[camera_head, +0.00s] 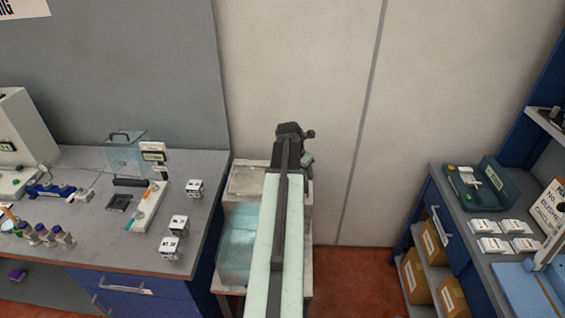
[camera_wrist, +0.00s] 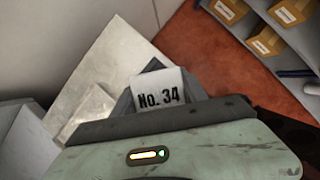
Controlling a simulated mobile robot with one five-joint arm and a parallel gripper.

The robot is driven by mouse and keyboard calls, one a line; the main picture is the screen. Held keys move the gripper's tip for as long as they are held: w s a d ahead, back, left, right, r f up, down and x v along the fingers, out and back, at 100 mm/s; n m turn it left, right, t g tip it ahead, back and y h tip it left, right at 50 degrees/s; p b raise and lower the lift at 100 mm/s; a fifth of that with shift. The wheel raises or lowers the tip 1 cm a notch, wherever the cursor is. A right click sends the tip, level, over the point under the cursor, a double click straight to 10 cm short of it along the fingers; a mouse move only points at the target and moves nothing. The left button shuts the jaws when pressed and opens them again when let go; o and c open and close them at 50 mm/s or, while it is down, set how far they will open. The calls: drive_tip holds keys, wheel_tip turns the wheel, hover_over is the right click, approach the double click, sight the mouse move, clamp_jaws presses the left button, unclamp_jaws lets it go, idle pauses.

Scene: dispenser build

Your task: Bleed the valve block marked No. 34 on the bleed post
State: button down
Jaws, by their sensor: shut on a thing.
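In the wrist view, a white block with black "No. 34" lettering (camera_wrist: 160,97) sits in the jaws of my gripper (camera_head: 291,135). My gripper is shut on it, and its printed face is turned to the wrist camera. In the head view my arm reaches straight ahead and the gripper is near the pale wall, past a stand with a teal-tinted tank. The block cannot be made out in the head view. I cannot pick out the bleed post for certain in either view.
The stand (camera_head: 249,178) is partly hidden beneath my arm. The left bench (camera_head: 215,165) holds several white blocks (camera_head: 179,226), bottles and fixtures. The right bench holds a green device (camera_head: 483,184) and white pieces (camera_head: 491,246). Boxes (camera_head: 433,246) fill shelves below. Red floor shows between.

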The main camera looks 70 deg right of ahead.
drive_tip(key=shift+w, duration=0.15)
drive_tip(key=shift+w+d+r+m+p, duration=0.35)
drive_tip(key=shift+m, duration=0.25)
drive_tip(key=shift+w+d+r+m+g, duration=0.15)
drive_tip(key=shift+d+r+m+g, duration=0.1)
drive_tip(key=shift+m+g, duration=0.4)
drive_tip(key=shift+r+m+y+p, duration=0.15)
drive_tip(key=shift+m+y+p, duration=0.2)
drive_tip(key=shift+m, duration=0.6)
drive_tip(key=shift+f+b, duration=0.4)
drive_tip(key=f+b, duration=0.5)
drive_tip(key=shift+s+f, duration=0.1)
drive_tip(key=shift+s, duration=0.1)
drive_tip(key=shift+w+a, duration=0.1)
drive_tip(key=shift+f+b, duration=0.5)
drive_tip(key=shift+b, duration=0.1)
